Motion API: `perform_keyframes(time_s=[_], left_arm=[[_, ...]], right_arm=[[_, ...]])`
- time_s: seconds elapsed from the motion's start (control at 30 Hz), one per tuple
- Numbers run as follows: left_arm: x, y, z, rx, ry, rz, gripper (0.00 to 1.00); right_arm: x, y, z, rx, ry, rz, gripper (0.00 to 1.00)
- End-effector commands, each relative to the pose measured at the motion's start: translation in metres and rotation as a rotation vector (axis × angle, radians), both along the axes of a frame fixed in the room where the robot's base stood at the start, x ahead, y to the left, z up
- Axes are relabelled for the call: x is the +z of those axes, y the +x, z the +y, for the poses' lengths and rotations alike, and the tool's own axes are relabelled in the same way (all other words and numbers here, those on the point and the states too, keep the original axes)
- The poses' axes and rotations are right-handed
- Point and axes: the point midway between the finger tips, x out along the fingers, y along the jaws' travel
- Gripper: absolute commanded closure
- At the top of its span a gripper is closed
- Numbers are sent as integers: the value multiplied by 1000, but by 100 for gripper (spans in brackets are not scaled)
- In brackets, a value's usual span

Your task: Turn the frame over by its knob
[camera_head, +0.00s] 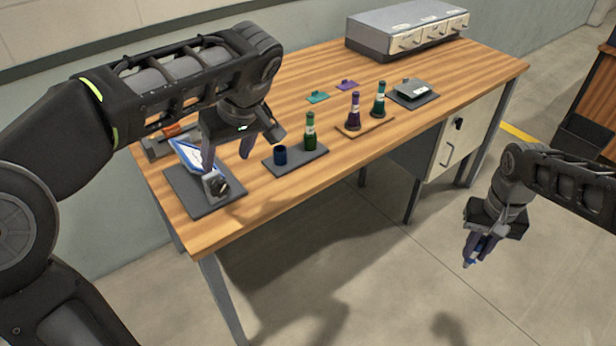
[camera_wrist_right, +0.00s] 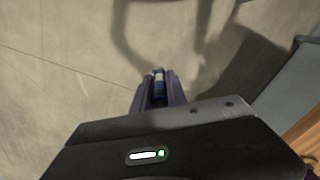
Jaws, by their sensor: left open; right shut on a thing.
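A tilted blue and white panel (camera_head: 188,153), which looks like the frame, stands on a dark mat (camera_head: 190,202) at the table's near left corner. A small grey block with a dark round knob (camera_head: 218,187) sits at the mat's front right. My left gripper (camera_head: 228,160) is open above the mat, just above and behind the knob, and partly covers the frame. My right gripper (camera_head: 474,258) is shut on a small blue object (camera_wrist_right: 158,85), out over the floor right of the table. The fingers hide most of that object.
A dark tray (camera_head: 313,161) holds a dark blue cup (camera_head: 280,155) and a green bottle (camera_head: 310,132). Purple (camera_head: 354,111) and green (camera_head: 379,100) flasks stand on a wooden board. A grey drawer unit (camera_head: 400,25) is at the back.

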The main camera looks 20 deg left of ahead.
Motion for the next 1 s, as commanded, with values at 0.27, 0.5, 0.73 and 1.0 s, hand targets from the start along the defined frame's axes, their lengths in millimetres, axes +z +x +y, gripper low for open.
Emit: perform_keyframes(time_s=[0.27,0.5,0.73,1.0], left_arm=[[-8,1,2,-1,-1,3,39],[-33,4,12,0,-1,6,39],[-74,9,30,-2,-1,7,39],[-107,15,43,-2,-1,4,39]], right_arm=[[-7,0,0,0,0,0,100],[-23,0,0,0,0,-1,100],[-23,0,0,0,0,0,100],[-22,0,0,0,0,0,100]])
